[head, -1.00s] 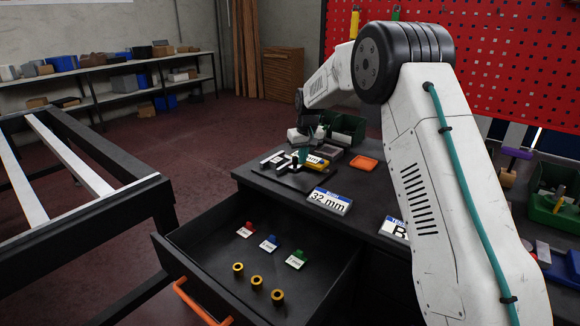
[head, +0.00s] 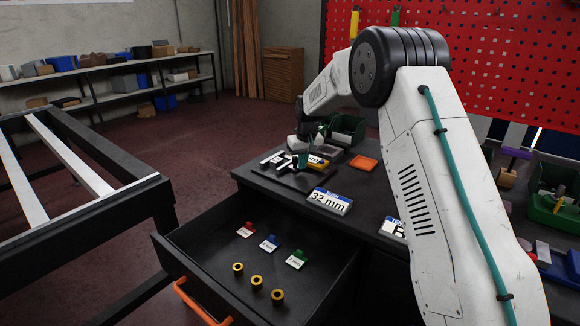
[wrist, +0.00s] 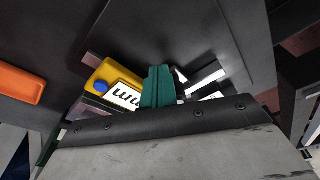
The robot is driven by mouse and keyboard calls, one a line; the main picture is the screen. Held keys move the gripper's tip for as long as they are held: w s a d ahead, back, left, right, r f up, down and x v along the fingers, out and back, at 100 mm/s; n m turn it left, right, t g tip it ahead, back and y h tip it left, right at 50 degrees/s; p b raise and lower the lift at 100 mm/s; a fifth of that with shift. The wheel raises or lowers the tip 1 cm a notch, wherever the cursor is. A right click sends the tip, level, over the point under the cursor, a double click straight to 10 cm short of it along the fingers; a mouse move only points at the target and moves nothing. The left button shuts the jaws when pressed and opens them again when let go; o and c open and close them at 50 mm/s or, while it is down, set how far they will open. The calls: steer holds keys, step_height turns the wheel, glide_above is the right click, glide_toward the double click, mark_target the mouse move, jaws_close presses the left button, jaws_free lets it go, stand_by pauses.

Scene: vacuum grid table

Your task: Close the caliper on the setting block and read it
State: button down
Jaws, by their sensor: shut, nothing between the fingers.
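The caliper lies on a dark plate (head: 288,178) on the bench top. Its yellow body (head: 325,163) and pale jaws (head: 268,160) show in the head view. In the wrist view I see its yellow housing (wrist: 121,75) with a blue button and a partly covered display, and bright jaw parts (wrist: 205,78). My gripper (head: 303,161) points down at the caliper between housing and jaws. Its teal fingers (wrist: 158,88) are shut with nothing between them. I cannot tell whether they touch the caliper. I cannot pick out the setting block clearly; the full reading is hidden.
A "32 mm" card (head: 329,201) stands near the bench's front edge. An orange tray (head: 363,163) and a green bin (head: 346,130) are nearby. The open drawer (head: 195,240) holds three tags and three brass-coloured rings. My arm covers the bench's right part.

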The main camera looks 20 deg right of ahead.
mark_target(295, 157)
steer(key=shift+w+a, duration=0.55)
steer(key=shift+w, duration=0.2)
steer(key=shift+w+a, duration=0.5)
steer(key=shift+w, duration=0.2)
stand_by(0.5)
stand_by(0.7)
steer(key=shift+s+d, duration=0.3)
steer(key=shift+s, duration=0.05)
steer(key=shift+s, duration=0.15)
steer(key=shift+d+r, duration=0.1)
steer(key=shift+r, duration=3.4)
